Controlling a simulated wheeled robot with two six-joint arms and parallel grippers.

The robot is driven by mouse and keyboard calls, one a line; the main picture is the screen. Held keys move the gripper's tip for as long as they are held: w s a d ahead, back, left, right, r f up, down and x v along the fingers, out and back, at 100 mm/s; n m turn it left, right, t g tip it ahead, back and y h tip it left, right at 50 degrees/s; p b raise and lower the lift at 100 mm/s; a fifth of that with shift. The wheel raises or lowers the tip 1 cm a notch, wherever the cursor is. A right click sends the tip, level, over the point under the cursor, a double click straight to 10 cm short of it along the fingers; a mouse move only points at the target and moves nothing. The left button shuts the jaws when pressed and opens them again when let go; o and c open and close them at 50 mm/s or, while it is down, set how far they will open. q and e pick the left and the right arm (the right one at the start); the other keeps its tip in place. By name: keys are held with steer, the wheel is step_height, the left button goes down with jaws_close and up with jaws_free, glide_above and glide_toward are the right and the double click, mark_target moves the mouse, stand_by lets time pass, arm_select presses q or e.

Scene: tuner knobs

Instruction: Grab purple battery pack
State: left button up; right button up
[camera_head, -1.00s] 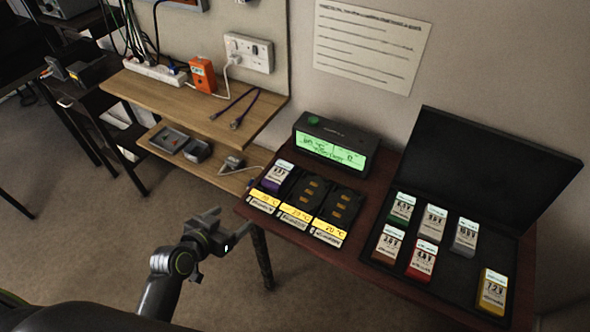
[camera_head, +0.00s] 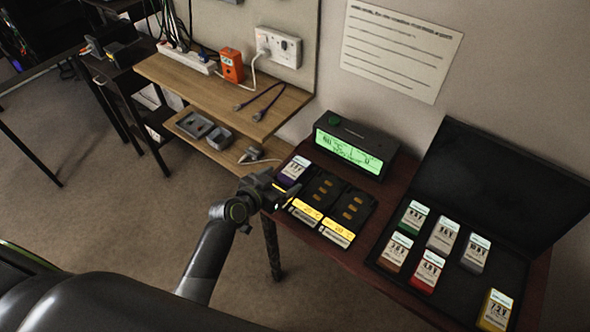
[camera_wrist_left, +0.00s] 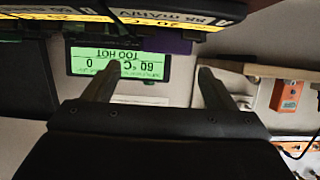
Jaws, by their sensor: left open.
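The purple battery pack (camera_head: 293,171) has a pale label and sits in the leftmost bay of the dark charger (camera_head: 325,189) on the red-brown table. My left gripper (camera_head: 284,196) is open at the charger's left front corner, just in front of the pack, and hides its lower part. In the left wrist view, which is upside down, a dark purple part of the pack (camera_wrist_left: 166,42) shows below the charger edge, above the open fingers (camera_wrist_left: 159,69). Nothing is between the fingers. My right gripper is not in view.
A display box (camera_head: 353,148) with a lit green screen stands behind the charger; it reads "TOO HOT" in the wrist view. An open black case (camera_head: 455,285) with several coloured packs lies on the right. A wooden shelf (camera_head: 190,82) is at the left.

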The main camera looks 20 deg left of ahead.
mark_target(290, 173)
arm_select(q)
steer(key=shift+a+f+x, duration=0.15)
steer(key=shift+x, duration=1.05)
steer(key=shift+a+f+x, duration=0.15)
steer(key=shift+f+x, duration=0.05)
steer(key=shift+x, duration=1.05)
steer(key=shift+w+d+f, duration=0.25)
steer(key=shift+w, duration=0.3)
steer(key=c, duration=1.2)
steer(key=shift+o, duration=0.2)
